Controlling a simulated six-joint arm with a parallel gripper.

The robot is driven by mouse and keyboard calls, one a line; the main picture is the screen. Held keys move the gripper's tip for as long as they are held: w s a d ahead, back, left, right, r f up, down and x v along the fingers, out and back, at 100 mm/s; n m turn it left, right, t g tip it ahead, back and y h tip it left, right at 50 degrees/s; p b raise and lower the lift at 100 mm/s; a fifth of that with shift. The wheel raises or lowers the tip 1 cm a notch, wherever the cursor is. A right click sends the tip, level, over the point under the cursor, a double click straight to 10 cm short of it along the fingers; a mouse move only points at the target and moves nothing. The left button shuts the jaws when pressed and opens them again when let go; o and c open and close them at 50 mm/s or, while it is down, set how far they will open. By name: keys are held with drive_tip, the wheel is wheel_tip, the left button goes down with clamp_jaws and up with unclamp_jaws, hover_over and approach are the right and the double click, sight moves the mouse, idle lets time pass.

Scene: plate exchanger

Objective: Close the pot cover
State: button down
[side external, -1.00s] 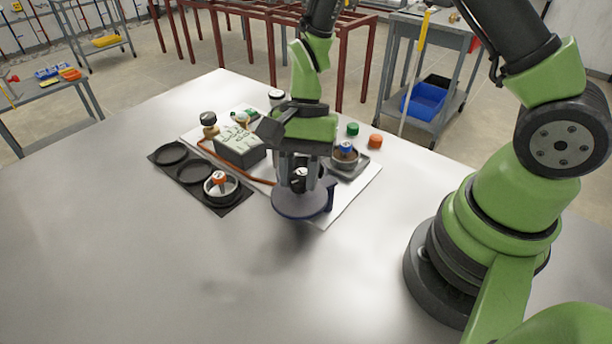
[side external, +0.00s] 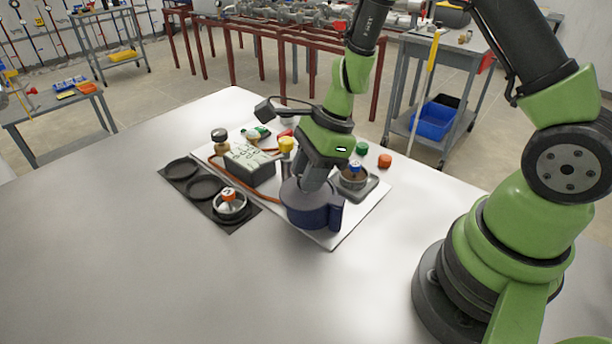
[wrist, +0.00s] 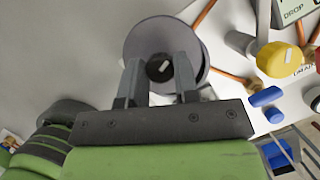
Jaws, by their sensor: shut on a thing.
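The blue pot (side external: 322,220) stands at the front right part of the white board, its handle to the right. The cover, a grey-violet disc (side external: 291,194), is at the pot's top. Whether it is fully seated or slightly above the rim I cannot tell. My gripper (wrist: 160,72) is shut on the cover's black knob (wrist: 158,66). In the side view my gripper (side external: 308,184) is tilted over the pot and hides the knob.
A grey box with writing (side external: 249,163) and a yellow-topped object (side external: 286,145) stand behind the pot. A grey tray (side external: 371,186) is to its right. A black mat (side external: 180,184) with round recesses lies left. The table front is clear.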

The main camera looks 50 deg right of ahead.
drive_tip(key=shift+w+d+m+t+h, duration=0.15)
drive_tip(key=shift+d+m+t, duration=0.25)
drive_tip(key=shift+m, duration=0.5)
drive_tip(key=shift+s+d+m+t+h, duration=0.1)
drive_tip(key=shift+d+m+t+h, duration=0.3)
drive_tip(key=shift+m, duration=0.5)
drive_tip(key=shift+d, duration=0.15)
drive_tip(key=c, duration=0.9)
unclamp_jaws()
drive_tip(key=shift+o, duration=0.2)
drive_tip(key=shift+r, duration=0.1)
drive_tip(key=v, duration=0.9)
drive_tip(key=shift+d+r, duration=0.2)
drive_tip(key=shift+r, duration=0.15)
